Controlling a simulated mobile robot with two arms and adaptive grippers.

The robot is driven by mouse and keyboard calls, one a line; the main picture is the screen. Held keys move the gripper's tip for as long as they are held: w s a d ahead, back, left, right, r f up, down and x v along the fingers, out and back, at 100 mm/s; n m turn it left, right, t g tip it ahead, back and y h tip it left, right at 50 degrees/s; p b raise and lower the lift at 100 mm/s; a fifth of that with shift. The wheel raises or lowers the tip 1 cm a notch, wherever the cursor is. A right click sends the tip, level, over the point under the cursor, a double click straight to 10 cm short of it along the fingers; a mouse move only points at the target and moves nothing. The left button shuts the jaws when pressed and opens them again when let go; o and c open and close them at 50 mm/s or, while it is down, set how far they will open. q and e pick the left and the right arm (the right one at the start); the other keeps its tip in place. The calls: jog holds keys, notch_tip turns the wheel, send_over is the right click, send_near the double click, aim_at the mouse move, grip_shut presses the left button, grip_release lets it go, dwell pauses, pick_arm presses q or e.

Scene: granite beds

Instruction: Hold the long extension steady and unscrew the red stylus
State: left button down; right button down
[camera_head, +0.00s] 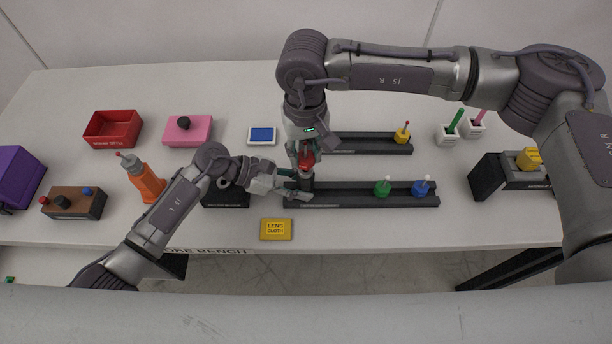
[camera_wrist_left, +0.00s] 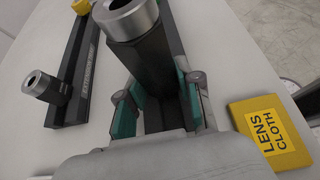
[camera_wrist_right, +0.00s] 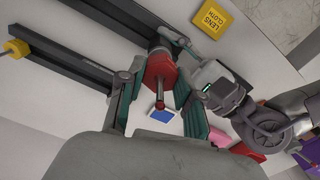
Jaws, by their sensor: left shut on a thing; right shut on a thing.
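The red stylus (camera_head: 307,158) is between the fingers of my right gripper (camera_head: 304,168), which points down and is shut on it. In the right wrist view its red hub (camera_wrist_right: 164,72), thin stem and red ball tip show between the fingers. The long extension (camera_head: 307,184) is a dark upright post just below it, near the left end of the front rack. My left gripper (camera_head: 290,190) is shut on the post from the side. In the left wrist view the post (camera_wrist_left: 150,62) has a bare silver end with a dark opening, and no red shows on it.
The front rack (camera_head: 345,199) bears a green stylus (camera_head: 382,188) and a blue stylus (camera_head: 422,188). The back rack (camera_head: 365,144) holds a yellow stylus (camera_head: 402,136). A yellow lens cloth (camera_head: 277,229) lies near the front edge. A red tray (camera_head: 112,129) stands back left.

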jog(key=shift+r, duration=0.2)
jog(key=shift+r, duration=1.85)
pick_arm(q)
jog(key=c, duration=0.7)
grip_release()
jog(key=v, duration=1.2)
